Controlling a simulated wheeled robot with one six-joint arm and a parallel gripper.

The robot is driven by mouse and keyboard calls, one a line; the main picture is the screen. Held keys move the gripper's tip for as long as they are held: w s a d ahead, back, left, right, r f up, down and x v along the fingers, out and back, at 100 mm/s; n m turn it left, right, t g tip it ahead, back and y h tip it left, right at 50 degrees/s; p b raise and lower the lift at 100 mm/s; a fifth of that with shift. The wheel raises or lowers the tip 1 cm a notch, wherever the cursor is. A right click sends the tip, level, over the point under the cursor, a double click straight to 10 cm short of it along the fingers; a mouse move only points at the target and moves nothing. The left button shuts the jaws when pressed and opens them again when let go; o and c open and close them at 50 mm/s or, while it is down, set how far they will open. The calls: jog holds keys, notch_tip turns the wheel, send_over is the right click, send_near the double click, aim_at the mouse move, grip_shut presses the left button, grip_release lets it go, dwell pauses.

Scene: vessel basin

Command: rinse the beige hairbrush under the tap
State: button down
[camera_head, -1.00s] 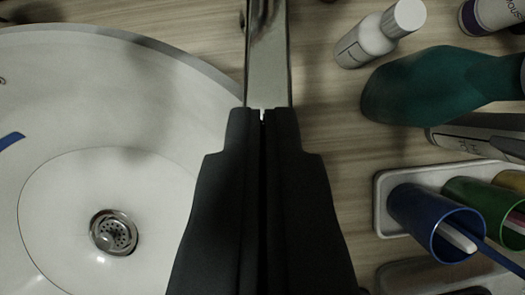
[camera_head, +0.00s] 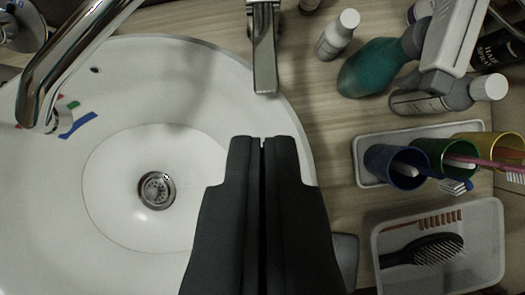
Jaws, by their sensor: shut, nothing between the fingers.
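I cannot make out a beige hairbrush in this view. A dark brush with pale bristle tips (camera_head: 432,250) lies in a clear bin at lower right. The chrome tap (camera_head: 62,68) reaches over the left part of the white basin (camera_head: 120,110); no water shows at its spout. A flat chrome lever (camera_head: 264,60) projects over the basin's back rim. My gripper (camera_head: 262,142) is shut and empty, above the basin's right side, its tips apart from the lever in the picture. It hides part of the right rim.
A brown comb (camera_head: 440,217) lies in the clear bin (camera_head: 487,262). Toothbrush cups stand on a white tray (camera_head: 366,150). Bottles, including a teal one (camera_head: 372,72), crowd the upper right. The drain (camera_head: 157,190) is uncovered.

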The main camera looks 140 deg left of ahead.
jog(key=f+m, duration=0.1)
jog(key=m, duration=0.4)
jog(key=m+t, duration=0.2)
jog(key=m, duration=2.8)
send_near(268, 40)
jog(key=shift+h, duration=0.4)
jog(key=f, duration=0.3)
jog(key=a+f, duration=0.1)
jog(key=f, duration=0.3)
jog(key=shift+a+f, duration=0.15)
jog(key=shift+a, duration=0.1)
jog(key=shift+s, duration=0.1)
